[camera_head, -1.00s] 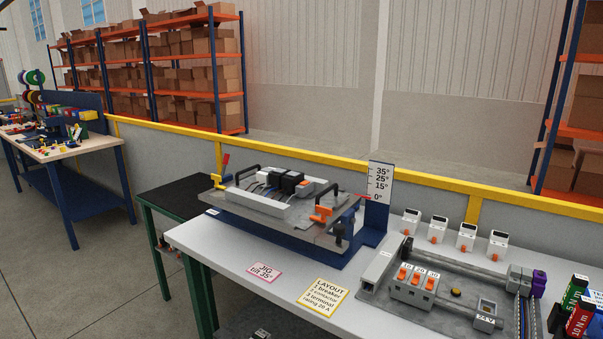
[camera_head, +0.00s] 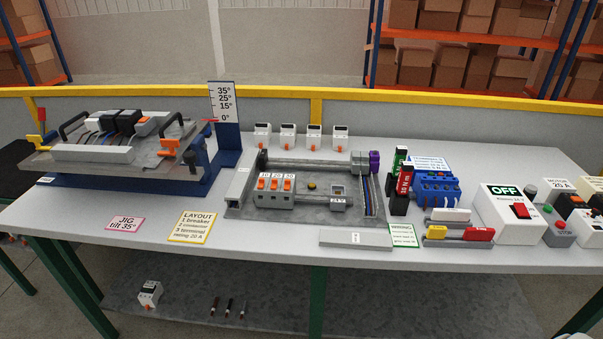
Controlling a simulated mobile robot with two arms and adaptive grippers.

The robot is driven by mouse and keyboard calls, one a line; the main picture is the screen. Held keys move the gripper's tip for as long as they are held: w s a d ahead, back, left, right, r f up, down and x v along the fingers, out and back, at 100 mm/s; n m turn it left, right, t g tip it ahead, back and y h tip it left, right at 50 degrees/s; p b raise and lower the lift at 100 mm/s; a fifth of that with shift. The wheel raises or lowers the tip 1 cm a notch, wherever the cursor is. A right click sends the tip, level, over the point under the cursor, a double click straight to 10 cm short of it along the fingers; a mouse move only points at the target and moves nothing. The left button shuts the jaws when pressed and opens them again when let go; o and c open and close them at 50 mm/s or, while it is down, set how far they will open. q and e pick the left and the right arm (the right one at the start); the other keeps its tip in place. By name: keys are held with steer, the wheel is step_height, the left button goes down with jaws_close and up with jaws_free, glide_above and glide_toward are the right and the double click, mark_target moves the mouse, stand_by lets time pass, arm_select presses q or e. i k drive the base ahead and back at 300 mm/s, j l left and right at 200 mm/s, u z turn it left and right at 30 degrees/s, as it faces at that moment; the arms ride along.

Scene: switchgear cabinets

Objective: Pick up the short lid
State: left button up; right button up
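A flat pale grey bar (camera_head: 355,238) with a small white label lies at the front edge of the table, in front of the grey mounting plate; it looks like a lid. A shorter light grey piece (camera_head: 239,184) with a label stands along the left edge of the mounting plate (camera_head: 300,212). Another pale bar (camera_head: 92,154) sits along the front of the tilting jig (camera_head: 140,160). I cannot tell for certain which of these is the short lid. Neither of my grippers is in view.
The grey table (camera_head: 150,240) has free room at its front left, around the pink jig card (camera_head: 125,224) and the yellow layout card (camera_head: 191,227). White modules stand behind the plate. A blue block (camera_head: 435,187) and a white OFF box (camera_head: 508,212) stand right.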

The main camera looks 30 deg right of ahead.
mark_target(332, 239)
steer(key=z, duration=1.2)
steer(key=i+j+z, duration=0.35)
steer(key=j, duration=0.2)
steer(key=j+z, duration=0.15)
steer(key=z, duration=1)
steer(key=k+l, duration=0.05)
